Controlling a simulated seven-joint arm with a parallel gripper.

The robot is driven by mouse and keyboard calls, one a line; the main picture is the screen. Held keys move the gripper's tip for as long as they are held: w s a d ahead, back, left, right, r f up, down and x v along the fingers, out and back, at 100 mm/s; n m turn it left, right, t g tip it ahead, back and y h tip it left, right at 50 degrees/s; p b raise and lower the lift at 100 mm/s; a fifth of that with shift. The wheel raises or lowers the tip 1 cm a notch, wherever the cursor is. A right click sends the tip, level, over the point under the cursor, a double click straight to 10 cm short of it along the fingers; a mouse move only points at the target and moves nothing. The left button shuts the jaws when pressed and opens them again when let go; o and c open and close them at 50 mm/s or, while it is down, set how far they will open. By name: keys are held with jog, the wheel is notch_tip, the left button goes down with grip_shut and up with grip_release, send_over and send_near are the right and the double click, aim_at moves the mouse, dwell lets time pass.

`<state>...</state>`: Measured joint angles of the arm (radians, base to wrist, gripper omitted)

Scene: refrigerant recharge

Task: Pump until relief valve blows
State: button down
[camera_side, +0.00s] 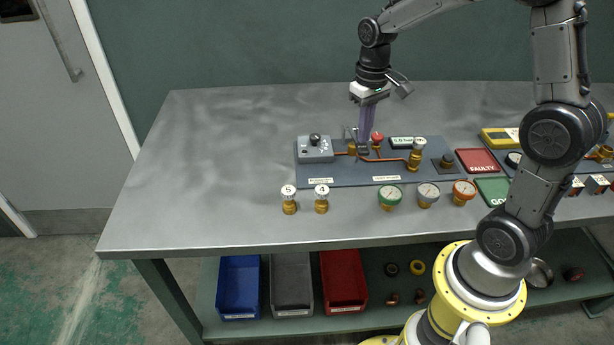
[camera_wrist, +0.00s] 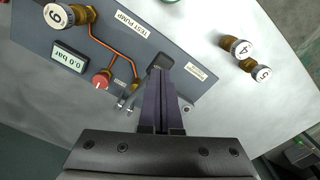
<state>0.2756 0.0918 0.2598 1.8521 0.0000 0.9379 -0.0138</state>
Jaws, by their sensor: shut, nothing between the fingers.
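The test pump sits on a dark blue-grey board (camera_side: 340,175) on the bench. Its lever, with a black grip (camera_wrist: 160,62), reaches from silver pivot parts (camera_wrist: 123,103) to the tips of my gripper (camera_side: 363,146). My gripper's purple fingers (camera_wrist: 160,85) are shut and point down at the grip, with nothing between them; I cannot tell whether they touch it. A brass valve with a numbered white cap (camera_wrist: 58,15) stands at the end of the copper pipe (camera_wrist: 104,45). The display (camera_wrist: 69,58) reads 0.0 bar. A red knob (camera_wrist: 101,80) is beside the pipe.
A grey control box (camera_side: 315,149) is on the board's left. Loose valves 5 (camera_side: 289,199) and 4 (camera_side: 321,198) stand in front, with several gauges (camera_side: 390,197) to their right. A red FAULTY tray (camera_side: 477,161) lies right. The bench's left side is clear.

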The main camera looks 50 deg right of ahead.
aim_at(362, 147)
dwell(0.3)
jog(key=shift+f, duration=2.6)
jog(key=shift+r, duration=2.65)
jog(key=shift+f, duration=0.15)
jog(key=shift+r, duration=0.2)
dwell(0.8)
jog(key=shift+f, duration=0.1)
